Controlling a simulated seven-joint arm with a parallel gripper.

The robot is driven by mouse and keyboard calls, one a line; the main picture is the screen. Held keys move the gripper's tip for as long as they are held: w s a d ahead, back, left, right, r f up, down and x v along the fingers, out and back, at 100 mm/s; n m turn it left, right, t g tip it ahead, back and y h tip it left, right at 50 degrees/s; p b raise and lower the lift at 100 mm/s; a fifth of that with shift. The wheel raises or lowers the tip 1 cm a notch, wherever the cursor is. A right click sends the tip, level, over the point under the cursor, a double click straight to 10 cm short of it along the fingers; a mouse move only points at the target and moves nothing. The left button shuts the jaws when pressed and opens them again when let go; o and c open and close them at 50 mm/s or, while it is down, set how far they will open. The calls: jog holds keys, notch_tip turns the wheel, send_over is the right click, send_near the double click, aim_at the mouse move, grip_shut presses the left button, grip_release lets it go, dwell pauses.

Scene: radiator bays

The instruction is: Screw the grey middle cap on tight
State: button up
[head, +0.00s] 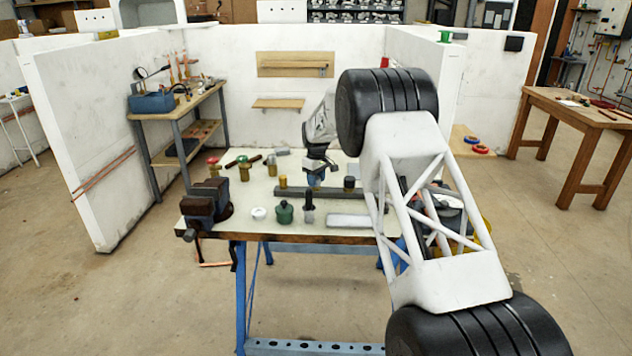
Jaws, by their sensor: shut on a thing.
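My gripper (315,182) points down over the middle of a dark grey bar (330,194) on the workbench. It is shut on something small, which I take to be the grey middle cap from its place. The cap is hidden between the fingers, so its seating and tilt cannot be told. A brass-coloured fitting (283,181) stands on the bar to the left of my gripper. A black cap or fitting (349,183) stands to the right.
In front of the bar stand a white piece (259,213), a green piece (284,212) and a dark upright piece (308,207). A pale flat plate (348,221) lies to their right. A vise (207,203) is at the bench's left edge.

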jog(key=m, duration=0.3)
jog(key=shift+m, duration=0.4)
jog(key=m, duration=0.4)
jog(key=o, duration=0.9)
jog(key=shift+c, duration=0.2)
jog(key=shift+r, duration=3.5)
